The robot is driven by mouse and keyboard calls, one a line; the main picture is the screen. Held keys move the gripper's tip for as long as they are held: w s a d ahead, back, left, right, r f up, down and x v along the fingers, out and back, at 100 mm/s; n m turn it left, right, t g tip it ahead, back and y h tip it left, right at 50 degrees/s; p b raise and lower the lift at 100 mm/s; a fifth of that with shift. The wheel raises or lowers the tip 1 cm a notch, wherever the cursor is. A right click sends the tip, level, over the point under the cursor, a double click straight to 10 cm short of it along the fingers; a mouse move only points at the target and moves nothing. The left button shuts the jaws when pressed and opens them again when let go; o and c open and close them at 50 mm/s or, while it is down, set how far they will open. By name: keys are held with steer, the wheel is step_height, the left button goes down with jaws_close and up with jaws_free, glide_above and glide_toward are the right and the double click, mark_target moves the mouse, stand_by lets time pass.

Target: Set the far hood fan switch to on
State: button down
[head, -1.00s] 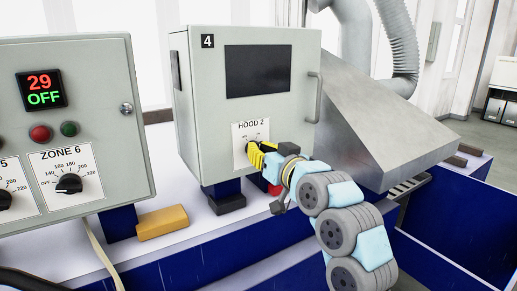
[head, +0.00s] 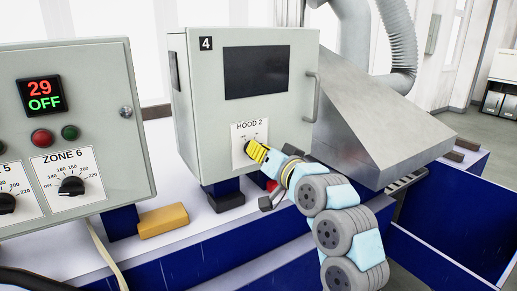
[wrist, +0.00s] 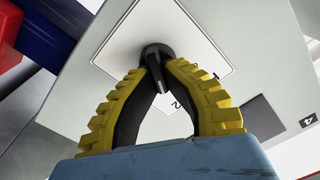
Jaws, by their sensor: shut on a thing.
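The far hood fan switch is a black rotary knob (wrist: 157,52) on a white plate labelled HOOD 2 (head: 249,127), low on the front of the grey box marked 4 (head: 210,115). My gripper (head: 251,149), with yellow ribbed fingers, reaches the plate from the lower right and covers the knob in the head view. In the wrist view my gripper (wrist: 156,68) has its fingertips closed on both sides of the knob's grip.
A sloped metal hood (head: 370,120) stands right of the box, beside my arm. A door handle (head: 313,97) sticks out on the box's right side. The ZONE 6 panel (head: 105,110) is at left, with a yellow block (head: 163,220) on the ledge. A red part (wrist: 9,58) shows at the wrist view's left.

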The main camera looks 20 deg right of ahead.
steer(key=shift+f, duration=0.15)
steer(key=c, duration=1.1)
jaws_free()
steer(key=shift+c, duration=0.2)
steer(key=shift+s, duration=0.1)
steer(key=s+d, duration=0.2)
steer(key=s, duration=0.9)
steer(key=shift+s, duration=0.3)
